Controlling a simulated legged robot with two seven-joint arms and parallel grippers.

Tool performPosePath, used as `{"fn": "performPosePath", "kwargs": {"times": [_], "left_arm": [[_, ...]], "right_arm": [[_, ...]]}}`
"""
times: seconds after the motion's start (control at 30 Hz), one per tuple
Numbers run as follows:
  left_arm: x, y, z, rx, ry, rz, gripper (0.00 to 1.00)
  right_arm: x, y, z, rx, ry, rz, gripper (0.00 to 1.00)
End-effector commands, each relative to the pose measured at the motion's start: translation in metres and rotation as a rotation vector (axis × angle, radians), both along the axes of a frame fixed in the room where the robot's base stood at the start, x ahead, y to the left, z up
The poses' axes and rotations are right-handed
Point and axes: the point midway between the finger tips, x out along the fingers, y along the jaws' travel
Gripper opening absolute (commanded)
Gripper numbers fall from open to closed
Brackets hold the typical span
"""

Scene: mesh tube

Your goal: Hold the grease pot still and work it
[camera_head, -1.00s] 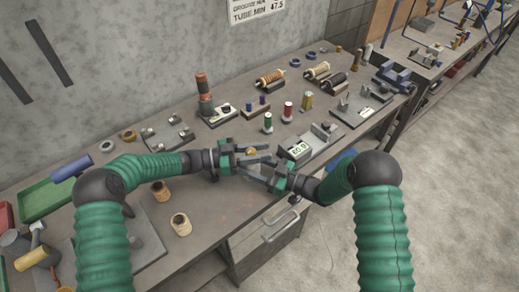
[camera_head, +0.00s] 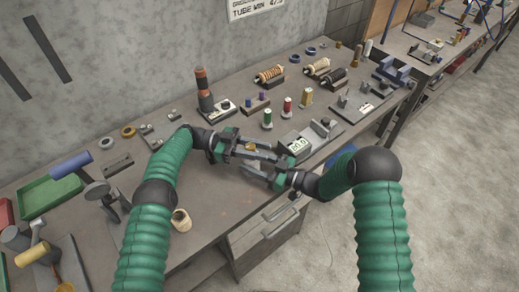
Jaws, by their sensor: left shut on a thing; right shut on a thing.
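A small brass-coloured piece (camera_head: 251,147), which I take to be part of the grease pot, shows among the fingers near the middle of the bench. The rest of the pot is hidden, so its shape is unclear. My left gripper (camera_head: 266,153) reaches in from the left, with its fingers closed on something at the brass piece. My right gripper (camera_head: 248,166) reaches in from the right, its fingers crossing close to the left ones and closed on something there. What each gripper grasps is too small and covered to tell apart.
Green (camera_head: 267,119) and red (camera_head: 286,107) spools stand behind. A tan cup (camera_head: 181,220) sits by my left forearm, near the bench's front edge. The bench (camera_head: 225,200) is bare in front of the grippers.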

Motion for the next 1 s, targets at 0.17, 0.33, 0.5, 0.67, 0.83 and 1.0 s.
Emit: {"fn": "performPosePath", "kwargs": {"times": [0.17,0.33,0.5,0.67,0.83,1.0], "left_arm": [[0.002,0.0,0.0,0.002,-0.004,0.006,0.0],[0.001,-0.001,0.0,0.0,-0.003,0.004,0.41],[0.0,-0.001,0.0,-0.001,-0.002,0.002,0.52],[0.0,-0.001,0.0,-0.001,-0.001,0.0,0.52],[0.0,-0.001,0.015,0.0,-0.003,-0.002,0.52],[0.001,-0.001,0.055,-0.001,-0.005,0.0,0.52]], "right_arm": [[-0.004,0.003,-0.001,0.0,0.004,0.011,0.0],[-0.003,0.003,-0.002,0.0,0.004,0.011,0.0],[-0.002,0.002,-0.002,-0.001,0.004,0.007,0.0],[-0.001,0.001,-0.002,-0.003,0.004,0.004,0.0],[-0.001,0.001,-0.001,-0.003,0.004,0.002,0.0],[0.0,0.0,-0.002,-0.003,0.004,0.002,0.0]]}}
